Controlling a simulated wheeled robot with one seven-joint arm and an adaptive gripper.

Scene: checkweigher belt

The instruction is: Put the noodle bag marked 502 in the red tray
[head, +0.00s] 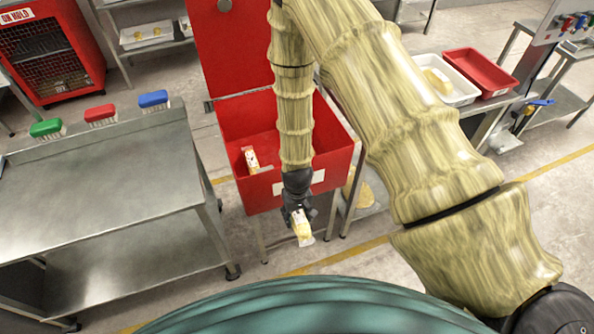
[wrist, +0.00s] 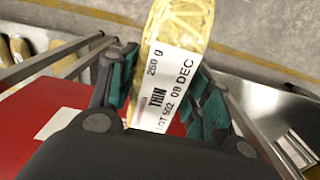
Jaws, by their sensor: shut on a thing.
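My gripper (head: 299,214) is shut on a noodle bag (head: 303,233), in front of the open red bin. In the wrist view the bag (wrist: 183,35) is clear with yellow noodles and stands between the teal finger pads (wrist: 165,95). Its white label reads 260 g, THIN, LOT 502, 09 DEC. The red tray (head: 481,72) is at the upper right of the head view, beside a white tray, and its visible inside looks empty.
The red bin (head: 262,194) with a raised lid holds another bag (head: 250,158). A white tray (head: 466,97) holds a yellow bag (head: 437,80). A steel table (head: 90,190) with coloured brushes (head: 100,115) stands left. My arm crosses between the bin and trays.

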